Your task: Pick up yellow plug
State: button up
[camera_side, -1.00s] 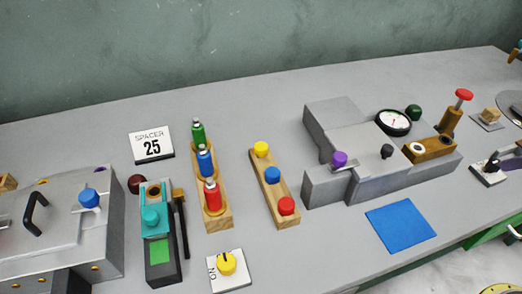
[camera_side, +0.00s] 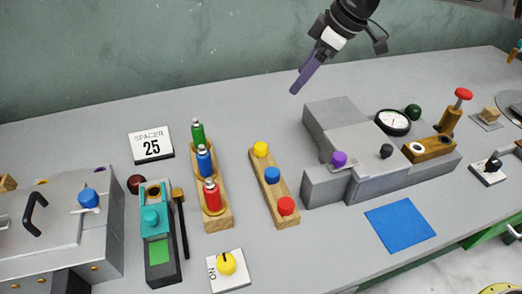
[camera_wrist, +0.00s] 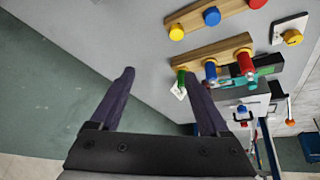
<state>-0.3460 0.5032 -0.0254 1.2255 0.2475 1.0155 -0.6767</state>
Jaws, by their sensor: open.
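The yellow plug (camera_side: 261,149) stands at the far end of a wooden block (camera_side: 267,187), in line with a blue plug (camera_side: 272,175) and a red plug (camera_side: 286,206). In the wrist view the yellow plug (camera_wrist: 176,32) is at the top, ahead of my fingers and apart from them. My gripper (camera_side: 296,90) has purple fingers and hangs in the air above and to the right of the yellow plug, near the back wall. In the wrist view my gripper (camera_wrist: 158,75) is open, with nothing between its fingers.
A wooden rack (camera_side: 222,216) with green, blue and red bottles stands left of the plug block. A grey press (camera_side: 340,133) with a purple knob and dial stands to the right. A blue mat (camera_side: 400,226) lies in front. A yellow knob (camera_side: 227,263) sits on a white plate.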

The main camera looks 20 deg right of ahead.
jog(key=g, duration=0.1)
send_near(261, 146)
jog(key=f, duration=0.1)
jog(key=w+a+f, duration=0.1)
jog(key=shift+w+a+f, duration=0.15)
jog(key=shift+w+f, duration=0.1)
jog(key=shift+s+x, duration=0.15)
jog(key=shift+x, duration=1.35)
jog(key=shift+s+x, duration=0.15)
jog(key=shift+x, duration=1.3)
jog(key=shift+d+f, duration=0.1)
jog(key=shift+d, duration=0.1)
grip_shut()
